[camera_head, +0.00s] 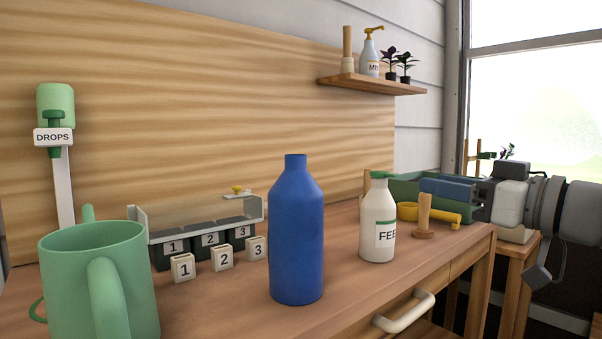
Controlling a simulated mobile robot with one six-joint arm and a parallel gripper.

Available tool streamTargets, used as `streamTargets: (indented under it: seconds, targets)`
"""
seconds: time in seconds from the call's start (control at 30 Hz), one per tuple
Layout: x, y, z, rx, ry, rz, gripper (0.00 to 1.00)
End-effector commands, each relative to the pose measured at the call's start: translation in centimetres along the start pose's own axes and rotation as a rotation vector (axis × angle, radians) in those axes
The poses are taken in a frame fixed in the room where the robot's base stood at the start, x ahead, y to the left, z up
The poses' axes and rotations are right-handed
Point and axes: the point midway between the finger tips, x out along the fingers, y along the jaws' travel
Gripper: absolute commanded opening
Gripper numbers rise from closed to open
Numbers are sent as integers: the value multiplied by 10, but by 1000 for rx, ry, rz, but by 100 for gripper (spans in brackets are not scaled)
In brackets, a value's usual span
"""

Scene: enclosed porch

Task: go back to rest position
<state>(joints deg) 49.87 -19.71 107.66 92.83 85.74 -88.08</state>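My gripper (447,189) is at the right, with my arm coming in from the right edge. It points left, over the right end of the workbench (345,285). Blue parts show at its front end, seen side-on beside a green box (404,186). I cannot tell whether these are fingers alone or whether something is between them. The gap between the fingertips is hidden.
A blue bottle (297,235), numbered blocks (222,258) and a green watering can (65,285) are further left. A shelf (372,84) hangs above.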

Motion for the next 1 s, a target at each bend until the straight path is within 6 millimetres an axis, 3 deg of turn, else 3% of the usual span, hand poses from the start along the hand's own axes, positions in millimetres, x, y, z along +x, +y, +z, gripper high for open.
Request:
streamTargets:
  seconds: [0.2,0.6,0.77,1.0]
  targets:
    - [-13,0,0,-1,0,1,36]
    - [-14,0,-6,-1,0,0,36]
    - [-12,0,-42,-1,0,0,36]
    - [-8,0,-120,-1,0,0,36]
